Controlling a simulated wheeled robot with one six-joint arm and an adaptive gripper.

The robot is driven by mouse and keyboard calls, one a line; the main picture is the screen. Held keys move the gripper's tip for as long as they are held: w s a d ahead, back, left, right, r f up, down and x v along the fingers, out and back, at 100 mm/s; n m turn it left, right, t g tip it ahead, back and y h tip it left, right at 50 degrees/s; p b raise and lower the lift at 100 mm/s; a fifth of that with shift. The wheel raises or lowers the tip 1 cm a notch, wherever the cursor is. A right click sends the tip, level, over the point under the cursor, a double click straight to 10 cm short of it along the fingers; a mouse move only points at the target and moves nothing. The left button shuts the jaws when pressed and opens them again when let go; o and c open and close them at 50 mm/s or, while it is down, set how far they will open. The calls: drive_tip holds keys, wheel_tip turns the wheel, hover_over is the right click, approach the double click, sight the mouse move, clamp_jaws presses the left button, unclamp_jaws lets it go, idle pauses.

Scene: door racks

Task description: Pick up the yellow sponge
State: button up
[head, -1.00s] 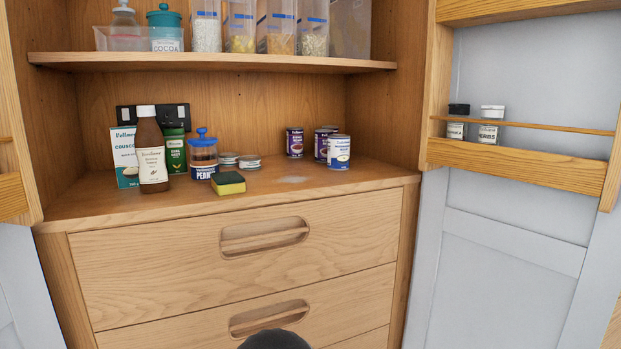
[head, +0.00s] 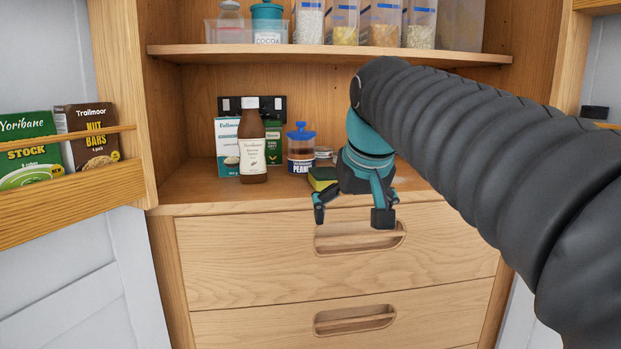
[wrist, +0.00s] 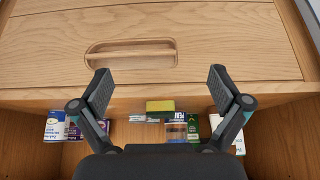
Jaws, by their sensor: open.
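The yellow sponge (head: 322,177) has a dark green layer and lies near the front of the cupboard's counter, partly hidden behind my gripper in the head view. It also shows in the wrist view (wrist: 160,106), between and beyond the fingers. My gripper (head: 351,215) is open and empty. In the head view its fingers hang in front of the counter edge, over the upper drawer front. In the wrist view the fingers (wrist: 160,86) are spread wide, apart from the sponge.
A brown sauce bottle (head: 252,146), a couscous box (head: 228,148) and a blue-lidded peanut jar (head: 300,150) stand left of and behind the sponge. A shelf (head: 330,53) runs above. The left door rack (head: 75,190) holds boxes. Cans (wrist: 55,127) show in the wrist view.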

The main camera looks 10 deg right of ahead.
approach(325, 172)
drive_tip(key=shift+t, duration=0.3)
drive_tip(key=x, duration=0.4)
drive_tip(key=shift+w+a+f, duration=0.15)
drive_tip(key=shift+a+f, duration=0.15)
drive_tip(key=shift+f, duration=0.05)
drive_tip(key=shift+d+x, duration=0.2)
drive_tip(key=shift+x, duration=1.2)
drive_tip(key=shift+d+x, duration=0.15)
drive_tip(key=shift+x, duration=1.25)
drive_tip(key=shift+c, duration=0.2)
drive_tip(key=c, duration=0.8)
